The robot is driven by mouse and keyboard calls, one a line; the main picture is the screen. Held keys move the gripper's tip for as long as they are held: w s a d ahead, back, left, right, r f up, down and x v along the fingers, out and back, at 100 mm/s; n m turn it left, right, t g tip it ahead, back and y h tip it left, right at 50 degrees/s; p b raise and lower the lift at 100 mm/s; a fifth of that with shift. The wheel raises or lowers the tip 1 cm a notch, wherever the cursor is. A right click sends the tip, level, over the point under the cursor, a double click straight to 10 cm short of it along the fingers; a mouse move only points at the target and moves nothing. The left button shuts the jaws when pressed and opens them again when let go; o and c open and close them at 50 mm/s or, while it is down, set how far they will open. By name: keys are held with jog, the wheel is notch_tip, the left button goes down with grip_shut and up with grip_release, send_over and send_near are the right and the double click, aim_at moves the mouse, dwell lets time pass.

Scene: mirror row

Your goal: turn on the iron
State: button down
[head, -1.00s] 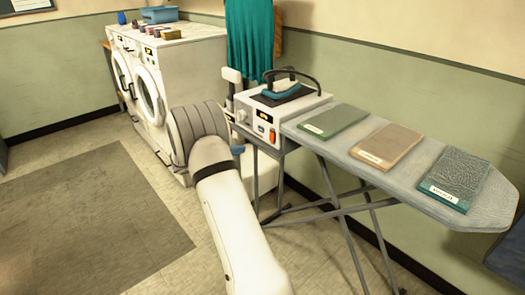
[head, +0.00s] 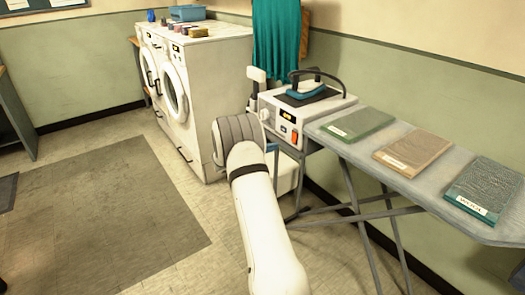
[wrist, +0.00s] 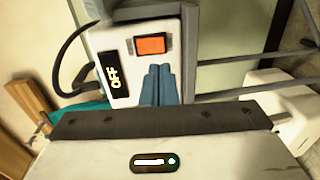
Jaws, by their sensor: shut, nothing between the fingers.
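The teal iron (head: 307,90) rests on a dark plate on top of its white station box (head: 330,106), at the near end of the ironing board (head: 400,180). The box front has an orange switch (head: 294,139), which shows large in the wrist view (wrist: 151,45). Beside it a dark display (wrist: 113,75) reads OFF. My gripper (wrist: 158,69) shows in the wrist view as two blue fingers, shut together and empty. The fingertips appear just below the switch in that picture; whether they touch the box I cannot tell. In the head view my arm mostly hides the gripper.
Green, tan and dark teal folded cloths or pads (head: 356,125) lie on the board. White washing machines (head: 190,85) stand at the back left. A teal cloth (head: 277,45) hangs behind the iron. The floor with its grey mat (head: 120,220) is clear to the left.

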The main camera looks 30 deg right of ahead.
aim_at(293, 141)
jog(key=d, duration=0.5)
jog(key=d+f, duration=0.1)
jog(key=d, duration=0.2)
jog(key=shift+w, duration=0.35)
jog(key=shift+d+f+b, duration=0.1)
jog(key=shift+f+b, duration=0.25)
jog(key=shift+b, duration=0.5)
jog(key=shift+r, duration=0.3)
jog(key=shift+a+f+b, duration=0.2)
jog(key=shift+a+b, duration=0.2)
jog(key=s+a+f+b, duration=0.1)
jog(key=a, duration=1.2)
jog(key=shift+f, duration=0.2)
